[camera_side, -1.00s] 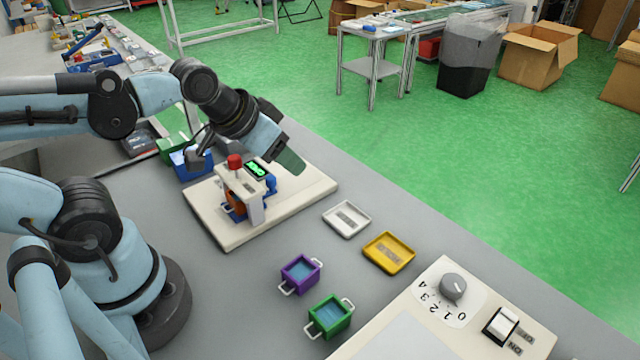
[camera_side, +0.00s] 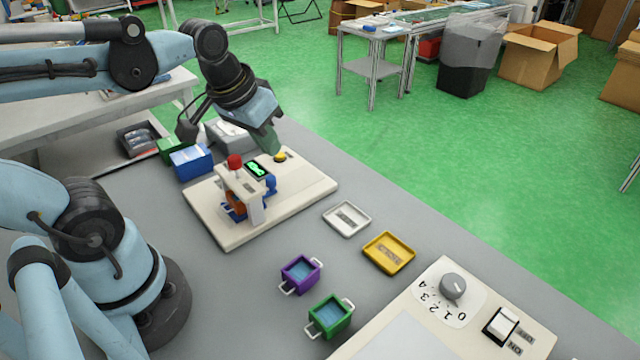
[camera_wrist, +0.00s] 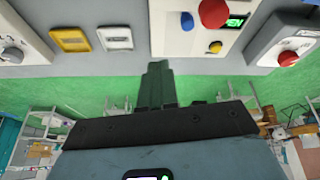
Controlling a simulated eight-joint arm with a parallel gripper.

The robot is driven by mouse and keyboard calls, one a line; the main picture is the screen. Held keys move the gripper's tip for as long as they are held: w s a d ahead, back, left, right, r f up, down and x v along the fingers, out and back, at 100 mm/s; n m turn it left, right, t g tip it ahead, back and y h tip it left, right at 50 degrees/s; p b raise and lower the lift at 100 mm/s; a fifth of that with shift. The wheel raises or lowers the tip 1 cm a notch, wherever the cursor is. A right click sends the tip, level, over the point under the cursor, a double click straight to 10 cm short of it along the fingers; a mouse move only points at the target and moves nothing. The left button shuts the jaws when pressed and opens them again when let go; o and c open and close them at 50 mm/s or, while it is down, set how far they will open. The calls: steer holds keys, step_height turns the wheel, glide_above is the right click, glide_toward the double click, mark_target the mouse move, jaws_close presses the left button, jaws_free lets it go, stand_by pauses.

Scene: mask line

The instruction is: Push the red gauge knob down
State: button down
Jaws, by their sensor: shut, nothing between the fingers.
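The red gauge knob (camera_side: 235,161) stands on top of the white gauge fixture (camera_side: 255,207), on a cream base plate (camera_side: 230,236). It also shows at the top of the wrist view (camera_wrist: 214,12). A lit green display (camera_side: 257,169) is beside it, and a yellow button (camera_side: 280,156) is on the plate behind. My gripper (camera_side: 272,146) is shut and empty, above and behind the fixture near the yellow button, apart from the red knob. Its closed fingers (camera_wrist: 158,72) show in the wrist view.
Blue (camera_side: 192,161) and green (camera_side: 171,150) bins stand left of the plate. White (camera_side: 347,219) and yellow (camera_side: 389,252) trays, purple (camera_side: 301,274) and green (camera_side: 329,316) handled boxes, and a dial panel (camera_side: 425,325) lie to the right. A grey box with a red button (camera_wrist: 288,58) is near the fixture.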

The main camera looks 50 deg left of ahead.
mark_target(234, 157)
steer(key=s+a+r+n+g, duration=0.1)
steer(key=a+r+g, duration=0.1)
steer(key=s+a+r+n+g, duration=0.1)
steer(key=n, duration=0.1)
steer(key=s+a+r+n+g+h, duration=0.1)
steer(key=a+r+n+g, duration=0.1)
steer(key=shift+s+a+r+g, duration=0.2)
steer(key=shift+a+r+g, duration=0.1)
steer(key=shift+a, duration=0.05)
steer(key=shift+f, duration=0.1)
steer(key=shift+s+d+f, duration=0.1)
steer(key=shift+s+f, duration=0.05)
steer(key=shift+f, duration=1.55)
steer(key=shift+s+d+f, duration=0.1)
steer(key=shift+s+f, duration=0.05)
steer(key=shift+f, duration=1.55)
steer(key=shift+f, duration=0.95)
steer(key=shift+w+a+r, duration=0.3)
steer(key=shift+w+a, duration=0.2)
steer(key=shift+w, duration=0.1)
steer(key=shift+w+a+r, duration=0.25)
steer(key=shift+w+a, duration=0.2)
steer(key=shift+w, duration=0.15)
steer(key=shift+r, duration=0.1)
step_height(234, 157, up, 12)
steer(key=shift+w+a, duration=0.35)
steer(key=shift+w, duration=0.1)
